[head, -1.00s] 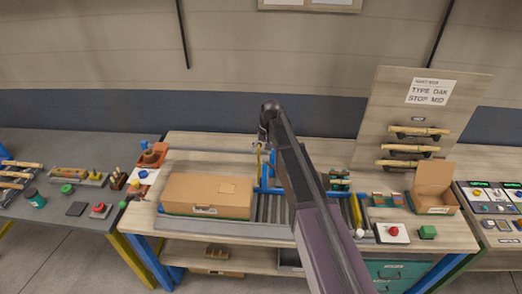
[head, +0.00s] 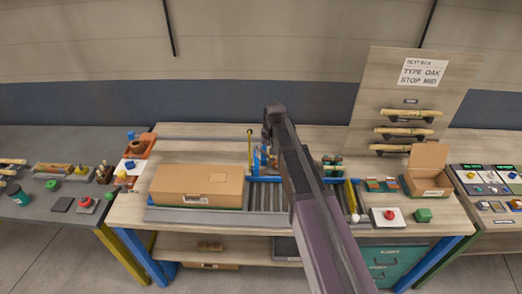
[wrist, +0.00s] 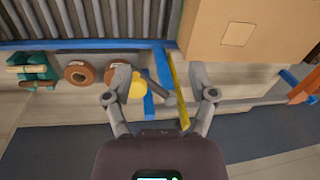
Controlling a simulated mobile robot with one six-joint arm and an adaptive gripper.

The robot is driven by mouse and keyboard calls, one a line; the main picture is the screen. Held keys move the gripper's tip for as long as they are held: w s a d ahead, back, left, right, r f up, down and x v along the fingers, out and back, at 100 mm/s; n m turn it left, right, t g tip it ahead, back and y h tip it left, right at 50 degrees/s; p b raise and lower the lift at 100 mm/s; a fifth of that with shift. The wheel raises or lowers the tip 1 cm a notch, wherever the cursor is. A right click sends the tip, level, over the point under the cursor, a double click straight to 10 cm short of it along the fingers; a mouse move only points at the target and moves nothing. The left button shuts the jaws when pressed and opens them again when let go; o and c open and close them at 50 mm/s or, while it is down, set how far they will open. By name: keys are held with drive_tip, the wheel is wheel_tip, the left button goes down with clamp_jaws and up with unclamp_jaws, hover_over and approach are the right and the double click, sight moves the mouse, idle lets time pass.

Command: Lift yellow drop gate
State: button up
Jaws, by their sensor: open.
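In the wrist view a long yellow strip (wrist: 178,92) runs beside the box, near the right finger. In the head view my gripper (head: 268,140) is right of the yellow bar and partly hidden by my arm.
The cardboard box (head: 195,182) fills the conveyor's left part. Bare rollers (head: 265,197) lie to its right. Another yellow bar (head: 351,198) crosses the conveyor's right end, near a red button (head: 389,214). Brown round pieces (wrist: 81,74) and green blocks (wrist: 35,70) lie beside the conveyor.

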drive_tip(key=s+d+f+b, duration=0.5)
drive_tip(key=s+f+b, duration=0.1)
drive_tip(key=f, duration=0.1)
drive_tip(key=shift+d, duration=0.15)
idle(0.6)
drive_tip(key=s+d+f+b, duration=0.2)
drive_tip(key=s+d, duration=0.1)
drive_tip(key=s, duration=0.2)
drive_tip(key=s+d+f+m+h+b, duration=0.1)
drive_tip(key=s+d+f+b, duration=0.2)
drive_tip(key=s, duration=0.2)
drive_tip(key=s+d+f+b, duration=0.2)
drive_tip(key=s+d+b, duration=0.1)
drive_tip(key=s+d, duration=0.1)
drive_tip(key=shift+s+f+h, duration=0.3)
drive_tip(key=shift+s+f, duration=0.05)
drive_tip(key=shift+s, duration=0.45)
